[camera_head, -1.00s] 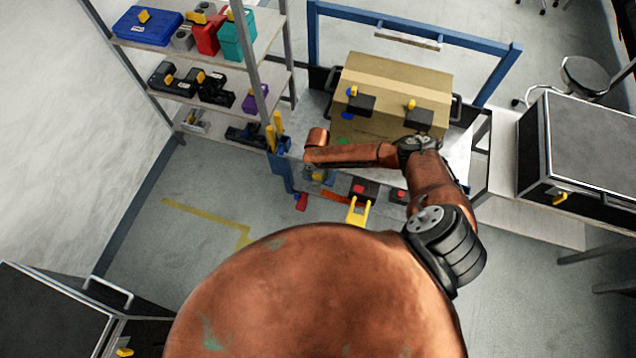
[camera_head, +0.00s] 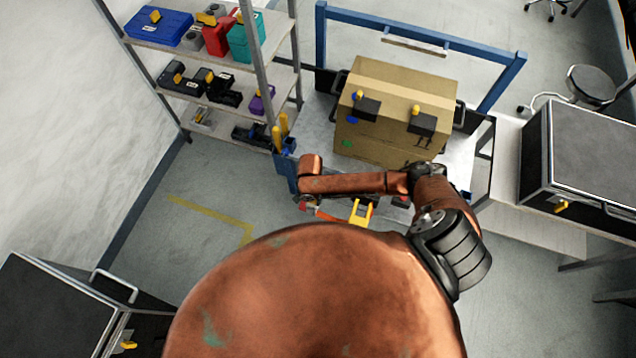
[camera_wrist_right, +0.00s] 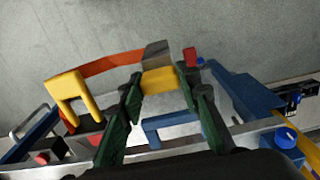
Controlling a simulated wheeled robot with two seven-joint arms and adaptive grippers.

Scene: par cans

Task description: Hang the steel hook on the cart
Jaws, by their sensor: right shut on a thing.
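My right gripper (camera_wrist_right: 160,82) is shut on the yellow block of a piece with a flat grey steel plate (camera_wrist_right: 157,54), seemingly the steel hook; the plate sticks out past the fingertips. The rest of its shape is hidden. In the head view my right arm covers this gripper and what it holds. The cart (camera_head: 316,23) has a blue frame; its near edge lies under my right forearm. In the wrist view its grey edge rail (camera_wrist_right: 190,136) passes below the held piece; I cannot tell whether they touch. My left gripper is not in view.
A cardboard box (camera_head: 400,85) stands on the cart. An orange-red strip (camera_wrist_right: 108,63) and a yellow handle (camera_wrist_right: 72,88) are close beside the held piece. A shelf rack (camera_head: 270,82) stands to the left, a black case (camera_head: 590,150) to the right.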

